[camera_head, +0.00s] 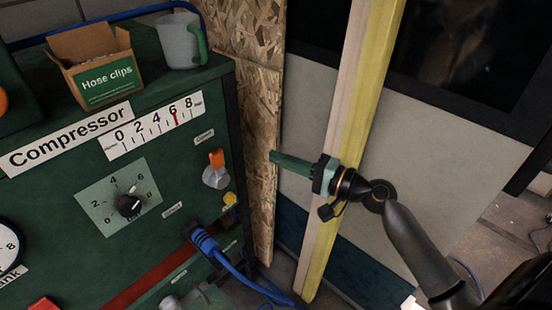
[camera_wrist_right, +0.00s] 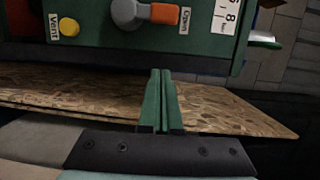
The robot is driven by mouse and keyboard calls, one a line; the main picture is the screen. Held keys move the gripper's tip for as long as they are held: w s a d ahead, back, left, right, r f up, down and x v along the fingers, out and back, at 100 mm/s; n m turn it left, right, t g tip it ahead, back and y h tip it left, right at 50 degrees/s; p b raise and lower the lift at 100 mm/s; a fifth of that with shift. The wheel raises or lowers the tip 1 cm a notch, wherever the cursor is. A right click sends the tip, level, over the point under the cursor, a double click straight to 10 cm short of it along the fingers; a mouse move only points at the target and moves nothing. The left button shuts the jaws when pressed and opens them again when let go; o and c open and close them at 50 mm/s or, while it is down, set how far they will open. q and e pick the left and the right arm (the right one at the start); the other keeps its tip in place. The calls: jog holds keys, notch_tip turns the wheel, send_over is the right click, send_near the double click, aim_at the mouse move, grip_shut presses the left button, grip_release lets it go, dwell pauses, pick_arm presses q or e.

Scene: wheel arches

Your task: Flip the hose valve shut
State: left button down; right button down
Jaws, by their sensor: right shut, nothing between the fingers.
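The hose valve has a grey round body (camera_head: 215,178) and an orange handle (camera_head: 217,158) on the green compressor panel's right side. The handle points up, toward a small label that reads "Open" in the right wrist view (camera_wrist_right: 186,20). The valve body (camera_wrist_right: 128,13) and orange handle (camera_wrist_right: 164,14) also show at the top of that view. My right gripper (camera_head: 273,157) is shut and empty, to the right of the valve and apart from it. Its green fingers (camera_wrist_right: 161,74) lie together in the wrist view, over the chipboard edge. My left gripper is not in view.
A blue hose (camera_head: 236,272) plugs in below the valve, near a yellow "Vent" knob (camera_head: 229,199). A black dial (camera_head: 130,205) sits to the left. A hose clips box (camera_head: 100,75) and a mug (camera_head: 181,42) stand on top. A chipboard sheet (camera_head: 262,110) and timber post (camera_head: 350,100) stand right.

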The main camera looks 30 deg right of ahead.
aim_at(216, 168)
jog(key=w+a+p, duration=0.1)
jog(key=w+a, duration=0.4)
jog(key=a, duration=0.3)
jog(key=shift+p, duration=0.4)
